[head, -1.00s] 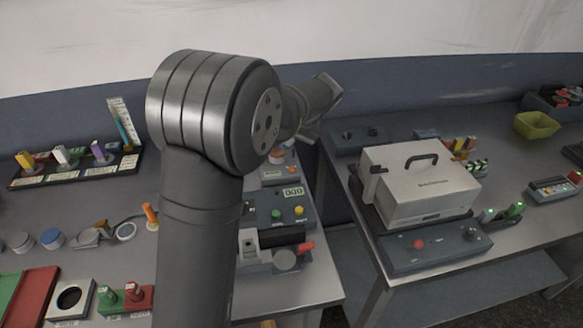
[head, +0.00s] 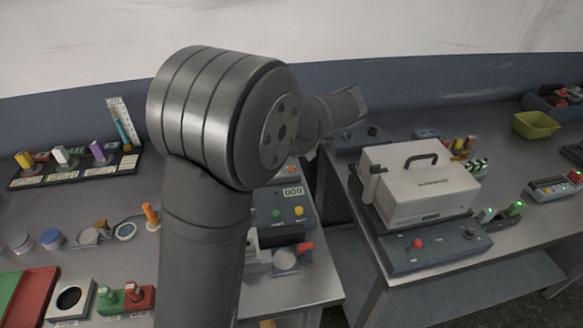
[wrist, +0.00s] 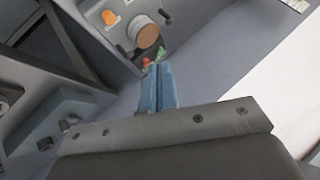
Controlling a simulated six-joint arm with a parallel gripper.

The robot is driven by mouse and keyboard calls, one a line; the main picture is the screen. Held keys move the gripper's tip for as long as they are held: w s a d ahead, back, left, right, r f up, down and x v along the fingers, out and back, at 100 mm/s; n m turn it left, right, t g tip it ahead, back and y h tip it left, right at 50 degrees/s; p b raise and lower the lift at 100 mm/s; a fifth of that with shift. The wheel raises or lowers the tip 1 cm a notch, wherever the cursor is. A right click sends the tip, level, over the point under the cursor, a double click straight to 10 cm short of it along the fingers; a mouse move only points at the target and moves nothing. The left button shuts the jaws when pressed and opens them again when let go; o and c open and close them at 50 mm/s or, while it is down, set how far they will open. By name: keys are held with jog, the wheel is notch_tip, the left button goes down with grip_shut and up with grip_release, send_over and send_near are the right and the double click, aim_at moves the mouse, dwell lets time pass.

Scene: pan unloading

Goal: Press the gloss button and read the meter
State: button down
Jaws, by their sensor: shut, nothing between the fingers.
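My gripper (wrist: 158,88) has blue fingers, pressed together and empty in the wrist view. Its tips appear just below a grey panel (wrist: 183,35) that carries a brown round knob (wrist: 147,36), an orange button (wrist: 109,17), and small red and green parts by the fingertips. I cannot tell whether the tips touch anything. In the head view, a dark box (head: 268,216) has a display (head: 292,191) that seems to read zeros, a green button (head: 276,214) and a yellow button (head: 299,211). No gloss label is legible. My arm hides the gripper's fingers there.
A large pale box with a handle (head: 420,182) stands on the right bench. A small device with a red knob (head: 286,258) sits in front of the dark box. Left are a rack of coloured pieces (head: 75,170) and a red tray (head: 38,300). A gap separates the benches.

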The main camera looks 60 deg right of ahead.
send_over(294, 173)
jog(key=shift+d+f, duration=0.1)
jog(key=shift+f, duration=3.85)
jog(key=shift+f, duration=0.15)
jog(key=shift+f, duration=0.3)
jog(key=shift+f, duration=0.5)
jog(key=shift+r, duration=0.95)
jog(key=shift+r, duration=0.1)
jog(key=shift+r, duration=2.4)
jog(key=shift+f, duration=0.1)
